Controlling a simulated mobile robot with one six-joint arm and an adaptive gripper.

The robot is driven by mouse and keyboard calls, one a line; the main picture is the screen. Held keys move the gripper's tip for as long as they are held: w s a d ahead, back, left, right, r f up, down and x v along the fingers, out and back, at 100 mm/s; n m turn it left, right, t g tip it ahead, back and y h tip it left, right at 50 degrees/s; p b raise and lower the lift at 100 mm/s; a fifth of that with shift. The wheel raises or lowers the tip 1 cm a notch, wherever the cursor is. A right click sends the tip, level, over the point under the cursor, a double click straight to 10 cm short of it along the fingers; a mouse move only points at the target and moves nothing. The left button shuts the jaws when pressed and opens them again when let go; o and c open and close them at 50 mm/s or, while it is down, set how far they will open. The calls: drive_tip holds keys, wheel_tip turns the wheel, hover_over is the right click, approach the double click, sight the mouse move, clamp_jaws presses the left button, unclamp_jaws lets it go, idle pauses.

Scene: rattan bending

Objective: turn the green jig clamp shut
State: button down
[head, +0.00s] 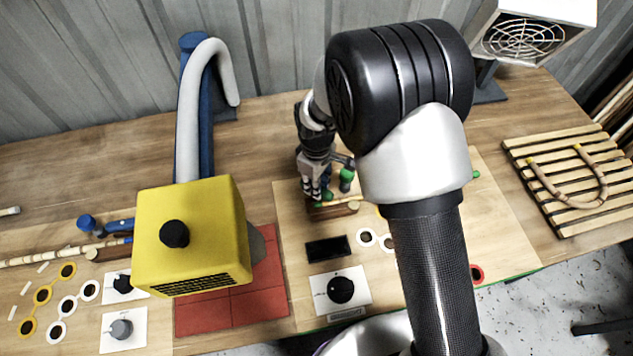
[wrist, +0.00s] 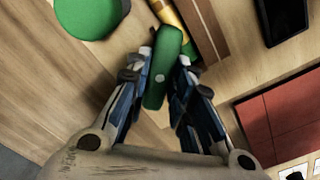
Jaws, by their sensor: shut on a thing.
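The green jig clamp (wrist: 163,72) shows in the wrist view as a long rounded green bar with a pale dot on it. My gripper (wrist: 166,62) has one finger on each side of the bar and is shut on it. In the head view my gripper (head: 316,194) points down at the wooden jig block (head: 345,209), and a bit of the green clamp (head: 327,196) shows at its fingertips. The bar lies close beside a yellowish rod (wrist: 168,14) and the brown block (wrist: 203,28). The fingers hide part of the clamp in the head view.
A green round knob (head: 346,176) stands right beside my gripper. A black panel (head: 328,248) and a dial (head: 341,290) lie in front. A yellow box (head: 190,225) stands left over red tiles (head: 268,290). A slatted rack (head: 520,150) holds a bent rod at right.

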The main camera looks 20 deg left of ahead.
drive_tip(key=m, duration=0.4)
drive_tip(key=shift+m, duration=0.3)
drive_tip(key=m, duration=0.4)
idle(0.5)
drive_tip(key=c, duration=1.4)
unclamp_jaws()
drive_tip(key=shift+r, duration=0.1)
wheel_tip(320, 180, up, 12)
